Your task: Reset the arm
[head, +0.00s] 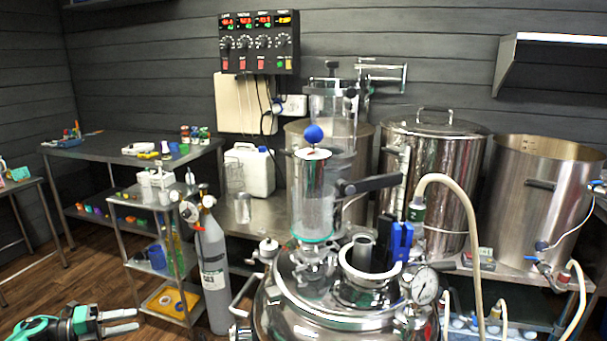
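My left gripper (120,322) is at the bottom left of the head view, low over the wooden floor. Its two pale fingers point right and stand apart, with nothing visible between them. It touches nothing that I can see. My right gripper is not in view.
A steel vessel (325,325) with glass column and gauge stands front centre. A grey gas cylinder (214,270) and a small shelved cart (150,205) stand between it and my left gripper. Steel pots (432,180) line the back. Brown floor (75,270) is clear at left.

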